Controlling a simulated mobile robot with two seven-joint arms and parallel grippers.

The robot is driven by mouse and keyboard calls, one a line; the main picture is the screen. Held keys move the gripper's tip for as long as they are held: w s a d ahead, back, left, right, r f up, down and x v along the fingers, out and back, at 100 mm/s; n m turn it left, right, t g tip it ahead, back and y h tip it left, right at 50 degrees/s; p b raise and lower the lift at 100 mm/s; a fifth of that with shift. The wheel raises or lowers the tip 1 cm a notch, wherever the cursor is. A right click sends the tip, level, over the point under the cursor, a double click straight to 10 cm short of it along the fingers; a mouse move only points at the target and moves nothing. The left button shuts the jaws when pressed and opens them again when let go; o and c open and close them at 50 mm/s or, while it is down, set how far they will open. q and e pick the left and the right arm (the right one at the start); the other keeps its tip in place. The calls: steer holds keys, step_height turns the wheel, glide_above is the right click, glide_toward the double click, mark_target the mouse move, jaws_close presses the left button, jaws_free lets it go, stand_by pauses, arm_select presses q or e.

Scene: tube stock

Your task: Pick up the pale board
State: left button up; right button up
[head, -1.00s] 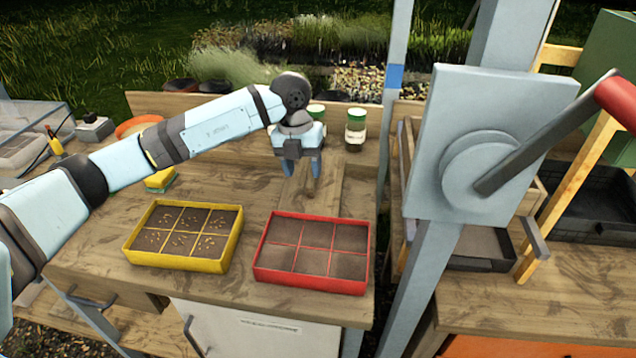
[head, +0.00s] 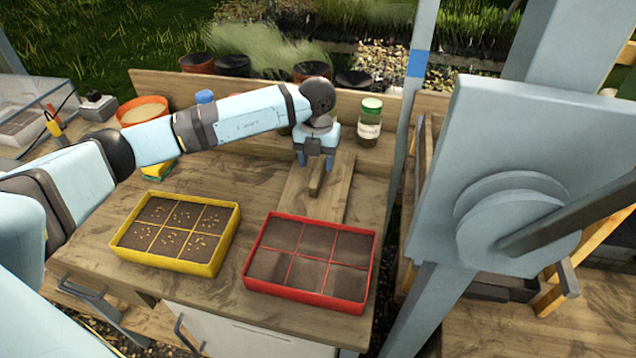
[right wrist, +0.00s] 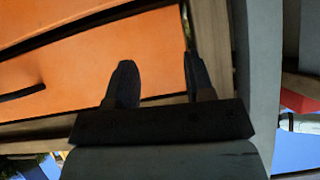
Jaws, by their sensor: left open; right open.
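The pale board (head: 336,193) lies flat on the wooden bench behind the red tray, with a narrow raised wooden strip (head: 316,178) on top. My left gripper (head: 315,161) points down over the board's far part, its two blue-grey fingers apart. The strip's far end lies below and between the fingers in the picture; I cannot tell how much height separates them. Nothing is seen held. My right gripper (right wrist: 160,85) is open and empty in the right wrist view, in front of an orange panel (right wrist: 80,60).
A yellow seed tray (head: 225,245) and a red soil tray (head: 366,285) stand at the bench's front. A green-lidded jar (head: 369,125) stands behind the board, to the right. A blue-grey post with a lever plate (head: 500,140) rises on the right. An orange bowl (head: 143,110) stands back left.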

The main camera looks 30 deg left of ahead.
mark_target(318, 168)
arm_select(q)
steer(key=shift+f, duration=0.45)
steer(key=f, duration=0.4)
steer(key=shift+w+f, duration=0.2)
jaws_close()
steer(key=shift+r, duration=0.15)
